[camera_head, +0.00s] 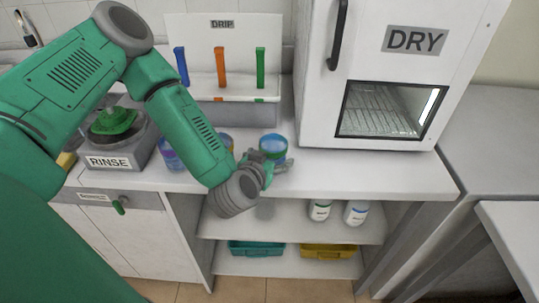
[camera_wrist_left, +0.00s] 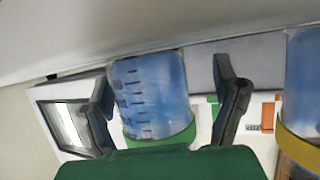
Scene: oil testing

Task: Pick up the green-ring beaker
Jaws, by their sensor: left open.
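The green-ring beaker (camera_head: 273,144) stands near the counter's front edge, holding blue liquid. In the left wrist view the beaker (camera_wrist_left: 152,92) shows its dark measuring marks and a green ring, and it lies between the two fingers. My left gripper (camera_head: 275,166) is at the beaker; in the left wrist view the gripper (camera_wrist_left: 166,105) is open, one finger on each side. The left finger looks close to the beaker, and a gap shows on the right side. Whether either finger touches it I cannot tell. My right gripper is not in view.
A yellow-ring beaker (camera_wrist_left: 300,100) stands nearby. Another beaker (camera_head: 171,155) is beside the RINSE unit (camera_head: 108,162). The DRIP rack (camera_head: 222,50) is behind, the DRY cabinet (camera_head: 400,95) to the right. The counter (camera_head: 370,172) is clear in front of the cabinet.

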